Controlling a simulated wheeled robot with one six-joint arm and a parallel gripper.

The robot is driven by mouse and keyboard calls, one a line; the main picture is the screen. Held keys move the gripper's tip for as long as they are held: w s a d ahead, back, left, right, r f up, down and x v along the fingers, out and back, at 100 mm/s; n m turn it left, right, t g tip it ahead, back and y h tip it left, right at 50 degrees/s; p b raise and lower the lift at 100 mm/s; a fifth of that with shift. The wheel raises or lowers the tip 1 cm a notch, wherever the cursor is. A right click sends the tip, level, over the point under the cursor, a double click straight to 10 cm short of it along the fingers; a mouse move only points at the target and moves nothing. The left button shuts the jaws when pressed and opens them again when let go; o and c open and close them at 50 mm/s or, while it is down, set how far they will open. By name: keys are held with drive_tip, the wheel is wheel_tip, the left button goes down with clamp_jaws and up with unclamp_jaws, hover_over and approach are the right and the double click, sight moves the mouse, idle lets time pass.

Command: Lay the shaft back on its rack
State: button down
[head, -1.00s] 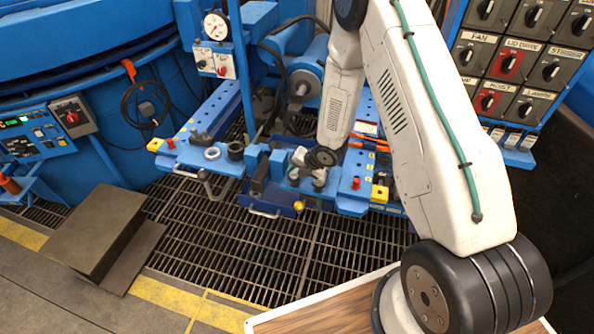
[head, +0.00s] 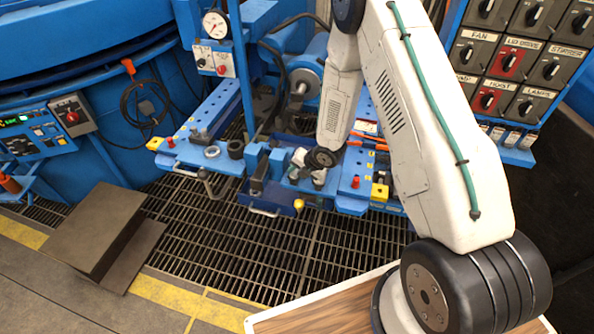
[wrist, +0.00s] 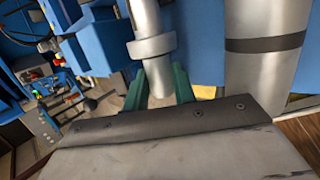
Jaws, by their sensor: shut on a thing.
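In the wrist view, the green fingers of my gripper (wrist: 160,88) are closed around the lower end of a grey metal shaft (wrist: 150,18). A wider collar (wrist: 152,47) sits on the shaft just beyond the fingers. Blue metalwork (wrist: 205,40) lies behind it. In the head view, my wrist is over the blue bench (head: 225,160), beside a blue block (head: 277,162). My own arm hides most of the gripper and shaft there. I cannot make out the rack for certain, nor whether the shaft touches any support.
A larger grey cylinder with a dark band (wrist: 265,43) stands close to the right of the shaft in the wrist view. A switch panel (head: 510,60) is at the right. A gauge post (head: 238,70) rises behind the bench. Open floor grating (head: 240,240) lies in front.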

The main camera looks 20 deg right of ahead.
drive_tip(key=c, duration=1.1)
unclamp_jaws()
drive_tip(key=shift+r, duration=0.1)
drive_tip(key=v, duration=0.7)
drive_tip(key=shift+s+d+r, duration=0.1)
drive_tip(key=shift+s+r, duration=0.1)
drive_tip(key=shift+r, duration=0.1)
